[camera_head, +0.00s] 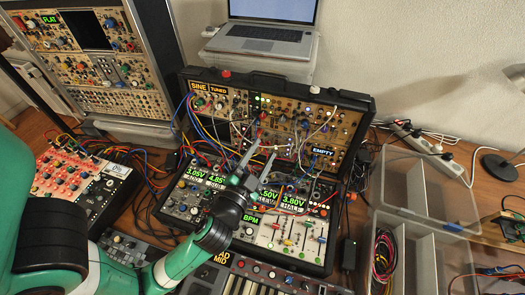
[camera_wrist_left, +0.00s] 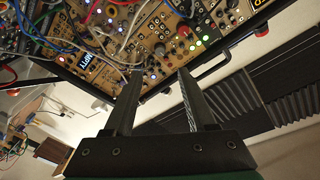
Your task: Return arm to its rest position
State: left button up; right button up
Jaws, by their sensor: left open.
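My left arm (camera_head: 185,262), green and black, reaches in from the lower left of the head view. Its gripper (camera_head: 257,157) is over the middle of the open synth case (camera_head: 318,262), in front of the upright panel of modules (camera_head: 280,118). The two fingers are apart with nothing between them. In the left wrist view the gripper (camera_wrist_left: 155,88) shows two dark fingers spread in front of the modules (camera_wrist_left: 140,45) and patch cables. I cannot tell whether the fingertips touch any cable. My right gripper is not in view.
A laptop (camera_head: 268,38) stands behind the case. A tall synth rack (camera_head: 95,62) and a red-topped module box (camera_head: 75,185) stand at the left. Clear bins (camera_head: 402,182) and a power strip (camera_head: 420,142) lie at the right. Loose cables cross the cases. A keyboard (camera_head: 262,285) is in front.

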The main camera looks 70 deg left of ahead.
pick_arm(q)
jog(key=shift+w+a, duration=0.15)
dwell(0.3)
jog(key=w+d+r+n+t, duration=0.1)
jog(key=w+d+r+t, duration=0.15)
jog(key=r, duration=0.45)
jog(key=w+d+r+n+t, duration=0.1)
jog(key=w+d+r+t, duration=0.15)
jog(key=r, duration=0.45)
jog(key=w+d+r+n+t, duration=0.1)
jog(key=w+r, duration=0.3)
jog(key=r, duration=0.4)
jog(key=s+d+r+m+t+h, duration=0.2)
jog(key=d+r+t+h, duration=0.2)
jog(key=d+r+h, duration=0.45)
jog(key=s+d+r+m+t+h, duration=0.15)
jog(key=d+r+t+h, duration=0.3)
jog(key=r, duration=0.75)
notch_tip(320, 180, up, 36)
jog(key=d+m+h+p, duration=0.1)
jog(key=p, duration=3.5)
jog(key=shift+w+r+h+p, duration=0.2)
jog(key=shift+w+h+p, duration=0.1)
jog(key=shift+w+p, duration=0.05)
jog(key=shift+m, duration=0.35)
